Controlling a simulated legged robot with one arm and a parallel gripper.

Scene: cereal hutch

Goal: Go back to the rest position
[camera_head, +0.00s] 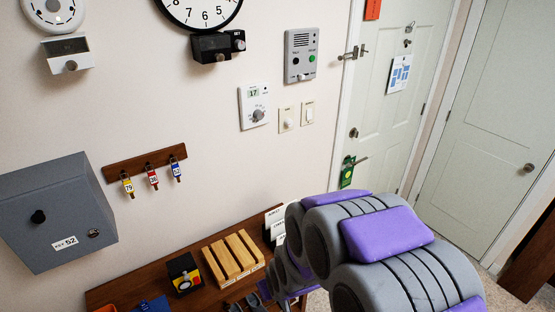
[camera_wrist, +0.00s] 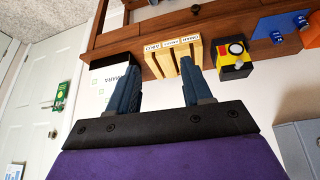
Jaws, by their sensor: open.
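My gripper (camera_wrist: 158,75) is open in the wrist view, with its two dark fingers spread apart and nothing between them. Beyond the fingertips are a light wooden slotted rack (camera_wrist: 176,56) with small labels and a white labelled holder (camera_wrist: 103,86). I cannot tell whether the fingers touch either one. In the head view my grey and purple arm reaches over the right end of the wooden shelf, and it mostly hides my gripper. The same wooden rack (camera_head: 232,257) stands on the shelf to the left of my arm.
The brown shelf (camera_head: 205,292) also holds a yellow and black box (camera_head: 183,273). A grey key cabinet (camera_head: 58,212) and a key rack (camera_head: 145,164) with three tagged keys hang on the wall. Pale doors (camera_head: 490,150) stand at the right. The air before the wall looks clear.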

